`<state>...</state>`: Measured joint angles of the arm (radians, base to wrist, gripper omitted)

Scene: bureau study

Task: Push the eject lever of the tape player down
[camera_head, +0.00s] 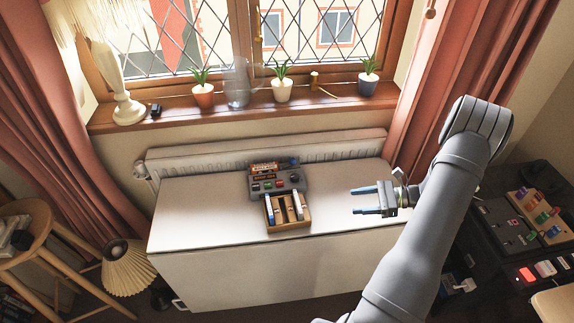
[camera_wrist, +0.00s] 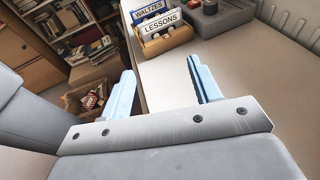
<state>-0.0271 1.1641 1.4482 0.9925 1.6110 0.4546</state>
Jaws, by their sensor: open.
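The tape player (camera_head: 289,182) is a grey box with coloured buttons and a dark knob, standing on the white cabinet top. A small blue part (camera_head: 294,162) sticks up at its back right corner; I cannot tell whether it is the eject lever. A corner of the grey player (camera_wrist: 212,22) shows at the top of the wrist view, mostly cut off. My gripper (camera_head: 356,201) is open and empty, to the right of the player and apart from it, its blue fingers pointing left. Both fingers (camera_wrist: 160,76) also show in the wrist view with nothing between them.
A wooden cassette holder (camera_head: 289,226) stands right in front of the player; its cassettes (camera_wrist: 160,24) read "WALTZES" and "LESSONS". A white radiator (camera_head: 220,158) is behind the cabinet (camera_head: 200,212). The top is clear left of the player. Pots and glass line the windowsill (camera_head: 190,118).

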